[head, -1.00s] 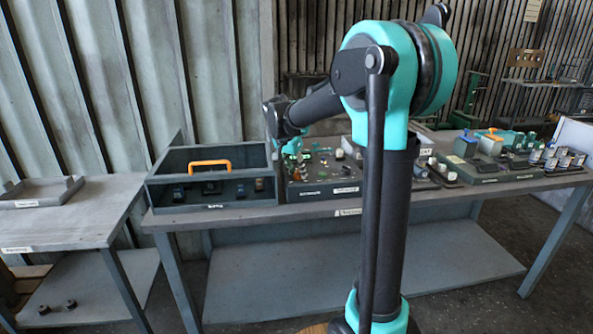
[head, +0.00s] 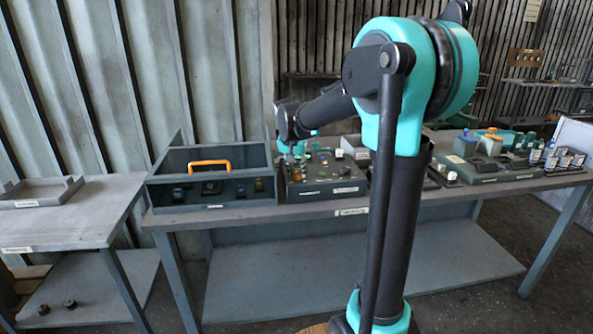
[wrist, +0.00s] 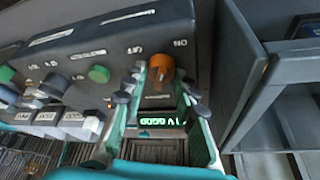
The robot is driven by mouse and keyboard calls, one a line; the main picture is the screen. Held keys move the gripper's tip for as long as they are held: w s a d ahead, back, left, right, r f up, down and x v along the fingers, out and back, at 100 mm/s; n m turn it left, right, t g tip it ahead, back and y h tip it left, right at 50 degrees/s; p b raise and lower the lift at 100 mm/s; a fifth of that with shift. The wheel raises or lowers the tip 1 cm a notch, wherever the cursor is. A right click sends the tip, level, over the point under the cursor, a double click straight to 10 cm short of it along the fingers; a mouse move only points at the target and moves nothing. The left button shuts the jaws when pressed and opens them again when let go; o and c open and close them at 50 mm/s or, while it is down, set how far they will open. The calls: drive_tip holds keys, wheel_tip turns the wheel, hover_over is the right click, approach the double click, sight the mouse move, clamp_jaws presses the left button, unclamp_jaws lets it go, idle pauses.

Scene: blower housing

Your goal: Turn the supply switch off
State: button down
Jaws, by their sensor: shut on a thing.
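The switch panel (head: 325,188) stands on the bench, a dark box with knobs and buttons. In the wrist view its face (wrist: 100,45) is seen upside down, with an orange rotary knob (wrist: 160,66) between small white labels. I take this knob to be the supply switch; its exact angle is unclear. My gripper (wrist: 158,82) has a finger on each side of the knob and is shut on it. A green-lit display (wrist: 161,121) shows between the fingers. In the head view my gripper is at the panel's left end, small and partly hidden by my wrist.
More equipment (head: 500,165) stands on the bench at right.

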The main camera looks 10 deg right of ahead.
drive_tip(key=n+y, duration=0.1)
drive_tip(key=n, duration=0.1)
drive_tip(key=n+y, duration=0.1)
drive_tip(key=n, duration=0.2)
drive_tip(key=n+y, duration=0.1)
drive_tip(key=n, duration=0.1)
drive_tip(key=shift+d, duration=0.25)
drive_tip(key=n+y, duration=0.1)
drive_tip(key=n, duration=0.2)
drive_tip(key=n+g+y, duration=0.1)
drive_tip(key=n, duration=0.2)
drive_tip(key=shift+d+n, duration=0.1)
drive_tip(key=shift+n, duration=0.3)
drive_tip(key=c, duration=1.2)
unclamp_jaws()
drive_tip(key=shift+r, duration=0.1)
drive_tip(key=v, duration=1.1)
drive_tip(key=shift+d+r, duration=0.25)
drive_tip(key=shift+r, duration=0.1)
